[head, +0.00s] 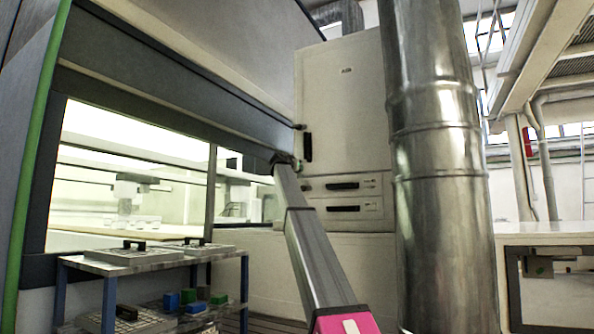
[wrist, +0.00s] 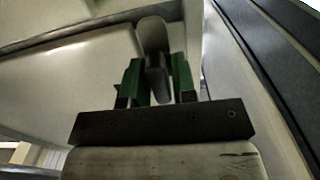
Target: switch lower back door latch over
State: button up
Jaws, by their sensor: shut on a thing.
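In the wrist view, the latch (wrist: 153,36) is a grey, rounded lever on a pale panel, with a darker lower part between my fingers. My gripper (wrist: 157,80) has a green finger on each side of it and is shut on it. In the head view, my gripper (head: 284,158) is at the far end of my outstretched arm, by the lower edge of the large machine's grey band. The latch is not clear there; my gripper and arm cover that spot.
A pale cabinet (head: 345,100) with a dark handle (head: 307,147) and drawers stands just right of my gripper. A thick metal duct (head: 437,130) rises right of my arm. A low shelf table (head: 140,262) with trays stands at lower left.

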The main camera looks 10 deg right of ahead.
jog(key=o, duration=0.8)
jog(key=shift+c, duration=0.2)
jog(key=v, duration=1.1)
jog(key=shift+f, duration=0.1)
